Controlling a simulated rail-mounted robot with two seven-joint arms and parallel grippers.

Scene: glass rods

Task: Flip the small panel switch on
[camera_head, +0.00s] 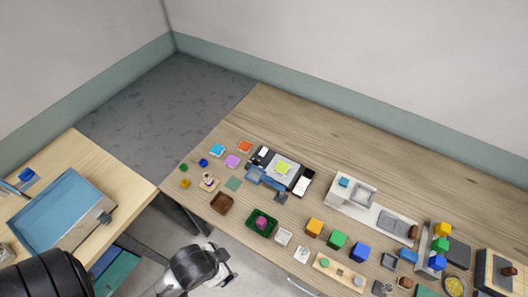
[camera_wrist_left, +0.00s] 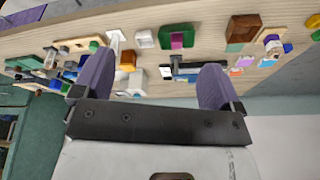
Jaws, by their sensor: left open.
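My right gripper is not in view.
A green tray (camera_head: 262,222) with a magenta block and a brown bowl (camera_head: 221,203) stand near the edge. A side table (camera_head: 120,185) is at left. The table's back strip is clear.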

